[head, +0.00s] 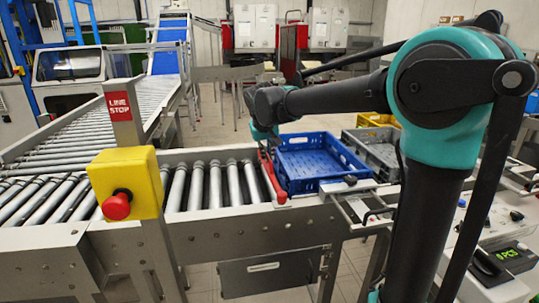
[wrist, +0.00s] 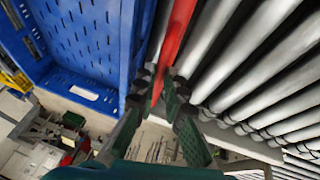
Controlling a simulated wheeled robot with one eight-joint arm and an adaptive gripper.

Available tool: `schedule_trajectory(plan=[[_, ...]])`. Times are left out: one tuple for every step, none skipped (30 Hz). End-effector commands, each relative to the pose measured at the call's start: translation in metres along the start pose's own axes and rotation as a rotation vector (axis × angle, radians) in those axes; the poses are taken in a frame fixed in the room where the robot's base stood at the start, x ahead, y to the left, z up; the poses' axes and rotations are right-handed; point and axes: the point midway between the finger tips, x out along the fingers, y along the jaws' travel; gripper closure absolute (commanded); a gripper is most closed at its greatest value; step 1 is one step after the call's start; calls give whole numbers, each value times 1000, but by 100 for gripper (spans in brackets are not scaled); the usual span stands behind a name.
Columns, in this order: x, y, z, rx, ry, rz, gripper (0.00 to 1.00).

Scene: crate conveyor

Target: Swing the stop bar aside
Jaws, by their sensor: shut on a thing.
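The red stop bar (head: 271,179) lies across the conveyor, between the bare rollers and the blue crate, in the head view. In the wrist view the bar (wrist: 179,35) runs from the top edge down to my fingertips. My gripper (wrist: 165,88) is shut on the bar's end. In the head view my gripper (head: 263,140) is at the bar's far end, partly hidden by my wrist. The blue crate (head: 318,171) stands right beside the bar, on its right; whether they touch is unclear. It looks empty.
Bare rollers (head: 213,184) lie left of the bar. A grey crate (head: 378,152) stands right of the blue one. A yellow box with a red button (head: 117,206) and a LINE STOP sign (head: 118,106) stand at the conveyor's near side.

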Motion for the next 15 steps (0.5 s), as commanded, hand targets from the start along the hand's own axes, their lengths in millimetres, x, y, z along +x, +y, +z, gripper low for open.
schedule_trajectory(plan=[[-1, -6, 0, -22, 6, -12, 100], [-2, -9, 0, -36, 10, -19, 100], [-3, -13, 0, -58, 15, -29, 100], [-4, -16, 0, -76, 19, -37, 100], [-4, -20, 0, -95, 23, -44, 100], [-6, -24, 0, -123, 28, -55, 100], [-7, -29, 1, -145, 33, -65, 100], [-8, -33, 1, -168, 38, -75, 100], [-10, -39, 2, -201, 46, -88, 100], [-11, -43, 3, -226, 52, -99, 100], [-12, -48, 4, -252, 57, -110, 100], [-14, -53, 5, -286, 64, -123, 100], [-15, -57, 6, -312, 69, -134, 100], [-17, -61, 8, -338, 75, -145, 100], [-19, -67, 10, -373, 84, -159, 100]])
